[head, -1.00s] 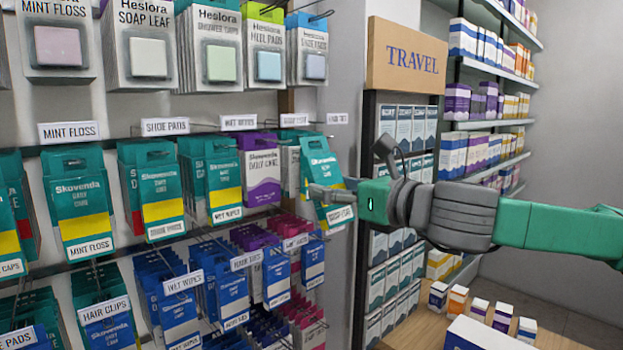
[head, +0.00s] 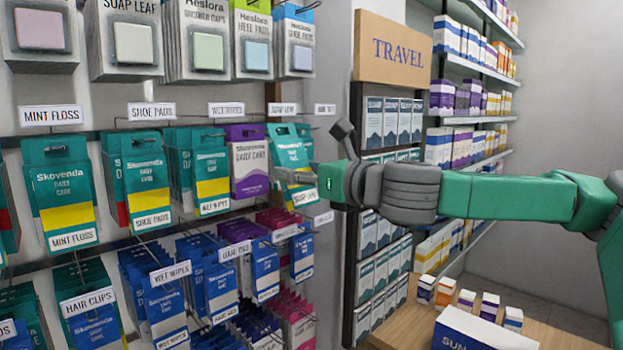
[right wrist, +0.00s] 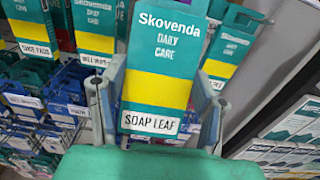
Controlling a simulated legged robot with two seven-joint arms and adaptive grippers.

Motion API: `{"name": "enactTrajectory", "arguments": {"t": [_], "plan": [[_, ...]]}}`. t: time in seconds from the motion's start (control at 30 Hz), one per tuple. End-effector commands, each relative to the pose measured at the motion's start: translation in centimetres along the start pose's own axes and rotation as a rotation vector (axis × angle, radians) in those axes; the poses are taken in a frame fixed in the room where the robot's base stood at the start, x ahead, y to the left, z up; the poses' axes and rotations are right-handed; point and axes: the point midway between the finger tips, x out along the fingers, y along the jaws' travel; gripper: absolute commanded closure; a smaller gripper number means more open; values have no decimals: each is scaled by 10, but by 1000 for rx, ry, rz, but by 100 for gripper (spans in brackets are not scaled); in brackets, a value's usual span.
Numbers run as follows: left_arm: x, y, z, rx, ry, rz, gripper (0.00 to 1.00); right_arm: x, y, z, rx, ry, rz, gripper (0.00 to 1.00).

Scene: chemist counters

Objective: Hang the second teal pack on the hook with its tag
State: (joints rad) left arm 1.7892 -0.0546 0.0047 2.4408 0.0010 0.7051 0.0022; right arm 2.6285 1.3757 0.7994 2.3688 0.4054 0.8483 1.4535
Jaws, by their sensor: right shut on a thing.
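My right gripper (head: 302,178) is shut on a teal pack (head: 288,150) with a hang hole at its top and a white label at its bottom. In the right wrist view the pack (right wrist: 158,60) stands between the two fingers (right wrist: 160,100), with a yellow band and the label "SOAP LEAF". In the head view it is just right of a purple pack (head: 248,160) and below a tag (head: 283,108) that seems to read "SOAP LEAF". Whether the hook passes through its hole is not clear. Its top is cut off in the wrist view. My left gripper is not in view.
Teal packs (head: 60,180) hang in rows to the left, with blue packs (head: 165,290) below and white soap packs (head: 125,45) above. A shelf of boxes stands right of the TRAVEL sign (head: 400,50). A wooden counter (head: 400,325) with small boxes is at lower right.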

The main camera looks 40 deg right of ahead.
Motion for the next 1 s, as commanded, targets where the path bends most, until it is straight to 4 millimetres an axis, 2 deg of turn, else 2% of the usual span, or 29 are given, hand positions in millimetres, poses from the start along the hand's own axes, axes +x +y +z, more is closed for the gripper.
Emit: {"name": "enactTrajectory", "arguments": {"t": [0.17, 1.0], "plan": [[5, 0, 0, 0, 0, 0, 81, 12, -7, -4, 4, 1, -2, 71], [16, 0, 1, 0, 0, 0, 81, 62, -7, -3, 4, 1, -3, 71]]}}
